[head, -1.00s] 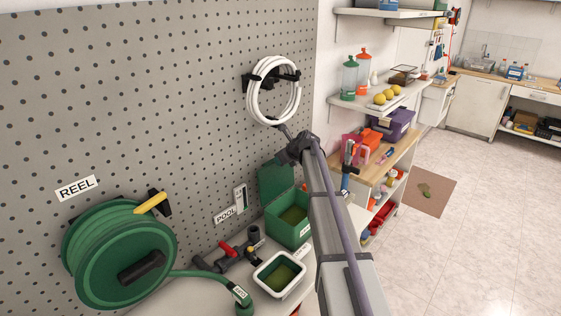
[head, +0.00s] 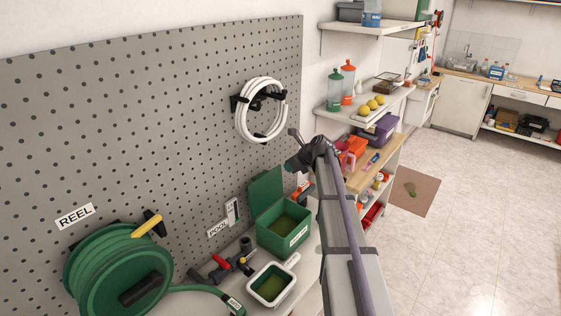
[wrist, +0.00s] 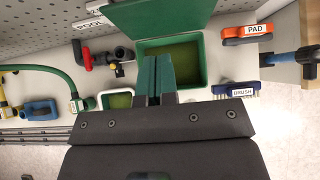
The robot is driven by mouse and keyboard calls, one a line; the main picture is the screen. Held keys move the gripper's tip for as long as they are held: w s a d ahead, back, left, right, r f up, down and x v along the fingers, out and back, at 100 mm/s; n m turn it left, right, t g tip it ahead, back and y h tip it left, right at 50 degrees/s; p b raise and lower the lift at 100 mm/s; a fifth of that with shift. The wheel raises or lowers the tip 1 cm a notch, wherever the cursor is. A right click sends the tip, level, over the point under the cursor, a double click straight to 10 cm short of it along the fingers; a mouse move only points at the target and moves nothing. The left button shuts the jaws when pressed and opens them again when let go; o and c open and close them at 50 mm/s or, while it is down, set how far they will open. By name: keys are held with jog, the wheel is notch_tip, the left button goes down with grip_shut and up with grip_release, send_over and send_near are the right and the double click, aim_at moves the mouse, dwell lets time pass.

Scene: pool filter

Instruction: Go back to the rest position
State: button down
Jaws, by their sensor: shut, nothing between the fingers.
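My gripper (head: 293,133) is raised in front of the pegboard, to the right of the coiled white hose (head: 243,119) and apart from it. In the wrist view my gripper (wrist: 159,58) points down over the bench, its two green fingers together with nothing between them. Below it is the open green box (wrist: 205,66) with murky green contents. The arm hides part of the bench in the head view.
The green hose reel (head: 112,262) hangs at the lower left. A white tub (head: 291,287) stands on the bench. A wall shelf (head: 345,114) with bottles and lemons is at the right. A brush (wrist: 240,89) and pad (wrist: 247,34) lie beside the box. Open floor extends right.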

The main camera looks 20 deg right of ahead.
jog(key=s+a+f+n+g+h+b, duration=0.1)
jog(key=s+a+f+n+g, duration=0.1)
jog(key=s+a+n, duration=0.5)
jog(key=s+a+f+n+g+h+b, duration=0.2)
jog(key=s+a+n, duration=0.6)
jog(key=s+n, duration=0.5)
jog(key=s+a+f+n+g+h+b, duration=0.1)
jog(key=s+a+f+n+g, duration=0.3)
jog(key=s+a+n, duration=0.4)
jog(key=s+f+n, duration=0.1)
jog(key=s+n, duration=0.1)
jog(key=s, duration=0.3)
jog(key=shift+s+f+b, duration=0.2)
jog(key=shift+f+b, duration=0.1)
jog(key=shift+f, duration=0.1)
